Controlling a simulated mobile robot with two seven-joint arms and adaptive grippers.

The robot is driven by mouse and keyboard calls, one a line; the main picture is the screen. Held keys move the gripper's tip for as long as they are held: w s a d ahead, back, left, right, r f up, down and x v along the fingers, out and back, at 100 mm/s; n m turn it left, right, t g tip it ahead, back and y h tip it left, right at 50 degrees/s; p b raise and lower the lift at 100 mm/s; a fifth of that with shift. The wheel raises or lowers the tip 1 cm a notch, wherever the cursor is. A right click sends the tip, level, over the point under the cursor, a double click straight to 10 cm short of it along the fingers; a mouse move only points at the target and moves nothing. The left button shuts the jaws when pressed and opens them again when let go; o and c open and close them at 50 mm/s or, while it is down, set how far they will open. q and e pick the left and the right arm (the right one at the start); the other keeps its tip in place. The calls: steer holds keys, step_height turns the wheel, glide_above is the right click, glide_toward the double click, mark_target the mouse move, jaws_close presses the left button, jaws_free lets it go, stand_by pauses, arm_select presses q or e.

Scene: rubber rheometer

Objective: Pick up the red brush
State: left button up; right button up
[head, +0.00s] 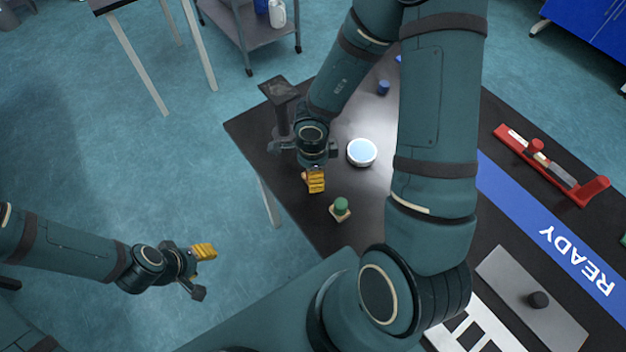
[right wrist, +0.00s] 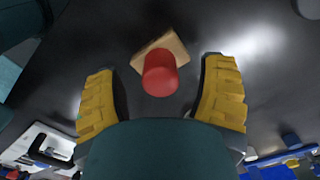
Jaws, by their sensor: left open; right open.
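The red brush (right wrist: 160,75) shows in the right wrist view as a red round handle on a tan block, on the dark table. It lies between and a little beyond the yellow fingertips of my right gripper (right wrist: 160,95), which is open and not touching it in that view. In the head view my right gripper (head: 315,181) is over the table's left part and mostly hides the brush. My left gripper (head: 204,272) is open and empty, out over the floor at the lower left.
A green-handled brush (head: 341,207) stands near the right gripper. A white round dish (head: 362,152) and a blue object (head: 384,87) are further back. A red holder (head: 550,165), a blue READY strip (head: 570,255) and a grey plate (head: 530,300) lie at the right.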

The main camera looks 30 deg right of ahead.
steer(key=shift+f, duration=0.6)
steer(key=shift+r, duration=0.1)
steer(key=shift+o, duration=0.2)
jaws_close()
step_height(320, 180, up, 8)
steer(key=p, duration=0.5)
steer(key=shift+r, duration=0.25)
steer(key=shift+r+p, duration=0.65)
steer(key=shift+r, duration=0.15)
